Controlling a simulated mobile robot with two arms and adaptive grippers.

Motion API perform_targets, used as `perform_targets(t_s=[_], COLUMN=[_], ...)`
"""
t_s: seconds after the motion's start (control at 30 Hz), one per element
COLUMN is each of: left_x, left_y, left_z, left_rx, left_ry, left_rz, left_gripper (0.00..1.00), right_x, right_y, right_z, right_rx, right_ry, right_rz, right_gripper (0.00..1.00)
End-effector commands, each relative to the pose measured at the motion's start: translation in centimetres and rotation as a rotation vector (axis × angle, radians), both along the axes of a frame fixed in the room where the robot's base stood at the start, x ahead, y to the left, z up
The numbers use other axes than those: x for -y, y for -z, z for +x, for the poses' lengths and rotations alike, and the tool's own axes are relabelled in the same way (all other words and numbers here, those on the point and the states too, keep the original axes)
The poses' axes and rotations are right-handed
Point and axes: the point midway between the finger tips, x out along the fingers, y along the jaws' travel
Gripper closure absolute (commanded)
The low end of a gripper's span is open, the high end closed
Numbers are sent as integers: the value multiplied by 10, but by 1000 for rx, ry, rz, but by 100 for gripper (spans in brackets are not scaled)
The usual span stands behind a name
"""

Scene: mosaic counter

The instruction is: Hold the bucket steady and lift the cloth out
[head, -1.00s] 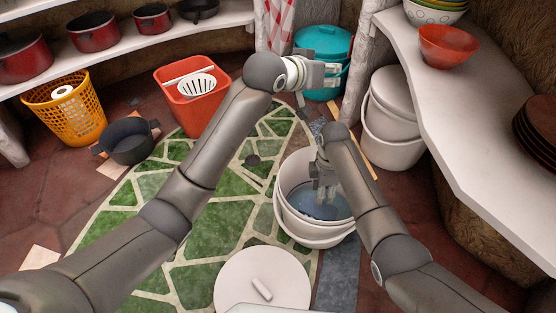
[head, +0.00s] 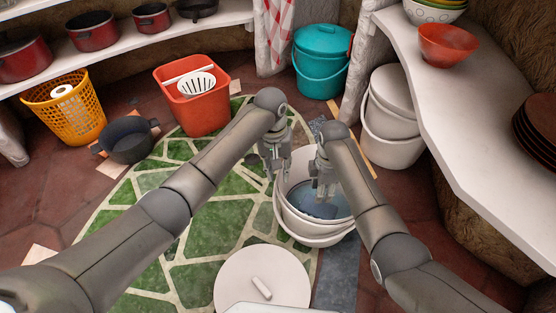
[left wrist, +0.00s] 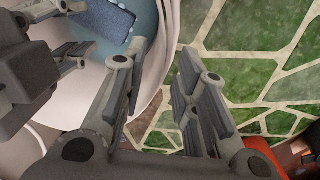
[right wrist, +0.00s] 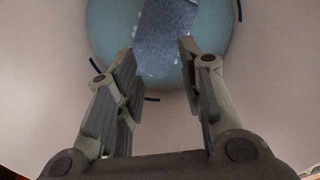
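The white bucket (head: 312,228) stands on the floor with its top open and bluish water inside. A blue-grey cloth (head: 320,211) lies in the water; it also shows in the right wrist view (right wrist: 165,40) and at the top of the left wrist view (left wrist: 108,20). My left gripper (head: 275,172) is open at the bucket's left rim. In the left wrist view the bucket wall (left wrist: 148,75) runs beside one finger, with green floor past the other. My right gripper (head: 324,192) is open inside the bucket, above the cloth. Its fingers (right wrist: 160,75) hold nothing.
A white lid (head: 250,285) lies on the floor in front of the bucket. A white counter (head: 455,110) runs along the right, with white buckets (head: 390,125) under it. A turquoise bucket (head: 320,75) and red bin (head: 195,105) stand behind.

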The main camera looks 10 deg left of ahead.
Motion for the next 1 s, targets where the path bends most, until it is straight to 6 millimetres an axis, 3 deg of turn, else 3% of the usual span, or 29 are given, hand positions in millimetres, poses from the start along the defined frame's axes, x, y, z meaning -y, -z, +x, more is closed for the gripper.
perform_targets(t_s=[0.2,0.4,0.8,1.0], left_x=[4,6,6,6], left_y=[40,63,70,69], left_z=[-1,0,0,0], left_rx=[-2,0,2,2], left_ry=[0,0,1,1], left_rz=[0,0,-1,-1], left_gripper=[72,72,72,98], right_x=[0,0,0,0], right_y=[0,0,0,0], right_z=[0,0,0,0], right_rx=[0,0,0,0], right_ry=[0,0,0,0], right_rz=[0,0,0,0], right_gripper=[64,64,64,64])
